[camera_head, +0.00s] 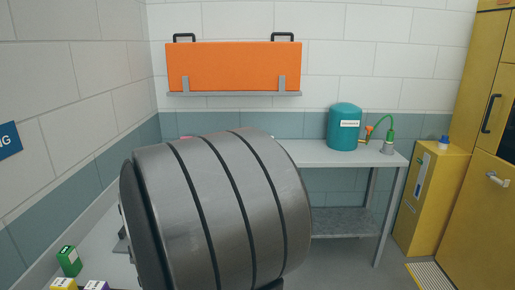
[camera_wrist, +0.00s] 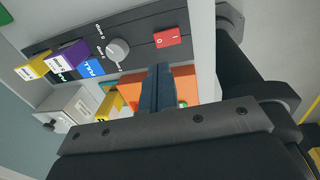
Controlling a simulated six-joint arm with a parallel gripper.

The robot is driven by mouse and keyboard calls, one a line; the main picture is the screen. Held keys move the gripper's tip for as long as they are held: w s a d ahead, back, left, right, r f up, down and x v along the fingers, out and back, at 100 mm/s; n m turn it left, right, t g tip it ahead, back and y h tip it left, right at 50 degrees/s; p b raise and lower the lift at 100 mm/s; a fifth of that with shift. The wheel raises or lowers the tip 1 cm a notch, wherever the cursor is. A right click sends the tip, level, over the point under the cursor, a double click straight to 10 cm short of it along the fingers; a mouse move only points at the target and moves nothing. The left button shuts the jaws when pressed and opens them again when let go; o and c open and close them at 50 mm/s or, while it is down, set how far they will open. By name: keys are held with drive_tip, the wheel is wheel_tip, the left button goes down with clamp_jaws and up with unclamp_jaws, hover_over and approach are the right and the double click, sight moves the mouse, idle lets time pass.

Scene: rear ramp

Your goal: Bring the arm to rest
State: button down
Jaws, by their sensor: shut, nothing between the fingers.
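My gripper (camera_wrist: 157,72) shows in the wrist view as two dark fingers pressed together, shut and empty. The fingertips lie in front of the lower edge of a dark control panel (camera_wrist: 140,57), below its red switch (camera_wrist: 167,38) and to the right of its grey knob (camera_wrist: 117,50). Whether they touch anything cannot be told. My gripper does not show in the head view.
Yellow (camera_wrist: 32,68), purple (camera_wrist: 65,55) and blue (camera_wrist: 90,67) blocks sit left of the knob. In the head view, an orange case (camera_head: 230,66) is on the wall shelf, a teal canister (camera_head: 344,127) on the bench (camera_head: 305,155), and yellow cabinets (camera_head: 430,200) at right.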

drive_tip(key=r, duration=0.2)
drive_tip(key=d+r, duration=0.1)
drive_tip(key=r, duration=0.2)
drive_tip(key=shift+d, duration=0.15)
drive_tip(key=c, duration=1.2)
unclamp_jaws()
drive_tip(key=shift+o, duration=0.2)
wheel_tip(320, 180, down, 15)
drive_tip(key=m+h, duration=0.1)
drive_tip(key=m, duration=1.7)
